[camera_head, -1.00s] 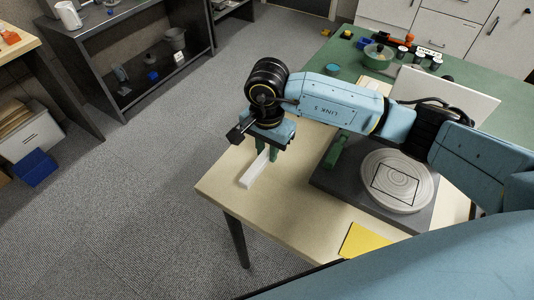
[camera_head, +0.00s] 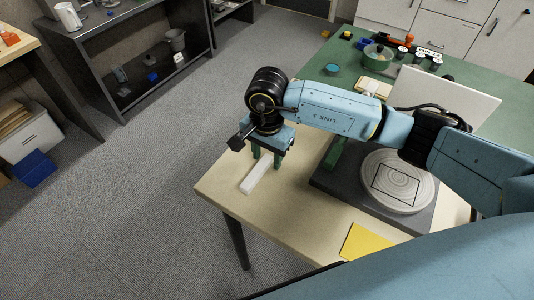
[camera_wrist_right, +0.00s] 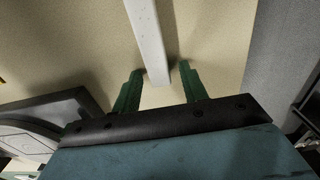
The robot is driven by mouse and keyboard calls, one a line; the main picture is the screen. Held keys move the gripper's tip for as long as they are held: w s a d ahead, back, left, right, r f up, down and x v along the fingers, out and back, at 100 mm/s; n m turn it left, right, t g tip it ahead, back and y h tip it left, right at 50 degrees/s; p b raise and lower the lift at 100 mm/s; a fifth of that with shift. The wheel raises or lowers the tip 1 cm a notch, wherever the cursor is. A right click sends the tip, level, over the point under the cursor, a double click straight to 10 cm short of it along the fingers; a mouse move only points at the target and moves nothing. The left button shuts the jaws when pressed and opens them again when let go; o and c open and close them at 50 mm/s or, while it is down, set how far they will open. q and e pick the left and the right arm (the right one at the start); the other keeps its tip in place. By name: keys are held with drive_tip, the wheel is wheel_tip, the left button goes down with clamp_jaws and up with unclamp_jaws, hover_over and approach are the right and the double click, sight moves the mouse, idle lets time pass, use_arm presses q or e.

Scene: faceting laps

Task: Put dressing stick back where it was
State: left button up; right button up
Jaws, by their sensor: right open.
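The dressing stick (camera_head: 256,176) is a pale white bar lying on the beige tabletop near its left corner. In the right wrist view, the stick (camera_wrist_right: 146,32) comes down from the top edge, and its near end sits between my fingertips. My right gripper (camera_head: 266,160) points down over the stick's far end. Its two green fingers (camera_wrist_right: 159,76) are open, one on each side of the bar, with a visible gap at least on the right. My left gripper is not in view.
A dark base with a round grey lap (camera_head: 397,181) stands to the right on the beige table (camera_head: 300,213). A yellow sheet (camera_head: 363,241) lies at the front edge. A white panel (camera_head: 447,98) stands behind the lap. The table's left edge is close to the stick.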

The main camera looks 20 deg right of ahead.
drive_tip(key=shift+r, duration=0.25)
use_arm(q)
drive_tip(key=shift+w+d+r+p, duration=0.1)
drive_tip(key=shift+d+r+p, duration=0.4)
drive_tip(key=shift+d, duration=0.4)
use_arm(e)
wheel_tip(320, 180, up, 12)
drive_tip(key=shift+f, duration=0.15)
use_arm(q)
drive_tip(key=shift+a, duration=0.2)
